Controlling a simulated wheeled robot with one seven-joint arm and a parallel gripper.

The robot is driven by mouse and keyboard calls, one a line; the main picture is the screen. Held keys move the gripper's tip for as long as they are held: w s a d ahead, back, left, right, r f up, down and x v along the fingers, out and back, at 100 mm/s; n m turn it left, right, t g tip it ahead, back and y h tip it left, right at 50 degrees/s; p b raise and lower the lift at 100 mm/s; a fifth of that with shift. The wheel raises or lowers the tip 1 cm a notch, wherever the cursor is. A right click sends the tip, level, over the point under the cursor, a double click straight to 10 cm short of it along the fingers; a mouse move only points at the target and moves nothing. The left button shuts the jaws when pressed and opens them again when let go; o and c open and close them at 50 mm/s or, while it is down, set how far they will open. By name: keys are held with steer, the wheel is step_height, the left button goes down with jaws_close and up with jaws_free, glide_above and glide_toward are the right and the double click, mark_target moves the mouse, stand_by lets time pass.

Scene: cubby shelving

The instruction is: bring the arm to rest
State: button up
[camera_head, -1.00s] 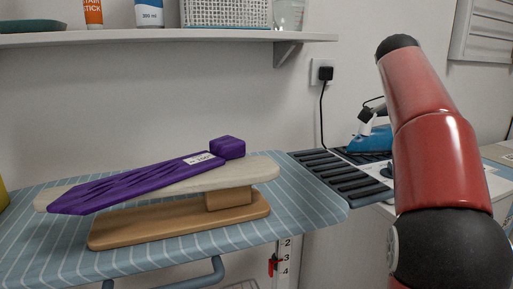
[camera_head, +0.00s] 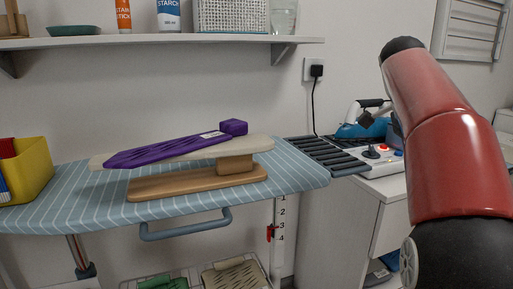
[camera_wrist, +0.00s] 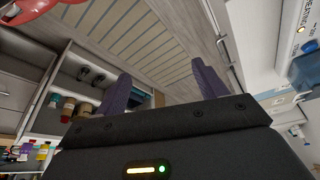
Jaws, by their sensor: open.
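My gripper (camera_wrist: 160,88) shows in the wrist view with its two purple fingers spread apart and nothing between them. It is open and clear of any object. In the head view my red arm fills the right side, and my gripper is not visible there. A purple ironing-board-shaped piece (camera_head: 170,149) with a small purple block (camera_head: 234,127) lies on the wooden sleeve board (camera_head: 200,181), well left of my arm.
The sleeve board stands on a striped ironing board (camera_head: 75,205). A blue iron (camera_head: 362,129) sits behind my arm, beside a dark slatted rest (camera_head: 325,153). A yellow bin (camera_head: 35,178) is at left. A wall shelf (camera_head: 150,41) runs above.

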steer(key=s+a+f+n+t+y, duration=0.2)
steer(key=s+a+f+n+t, duration=0.1)
steer(key=s+a+f+n, duration=0.5)
steer(key=s+a+f+n+t+y, duration=0.2)
steer(key=s+a+f+n, duration=0.6)
steer(key=f, duration=0.6)
steer(key=s+n+t, duration=0.1)
steer(key=s+n, duration=0.1)
steer(key=n, duration=0.1)
steer(key=shift+s+a+f, duration=0.25)
steer(key=shift+a, duration=0.15)
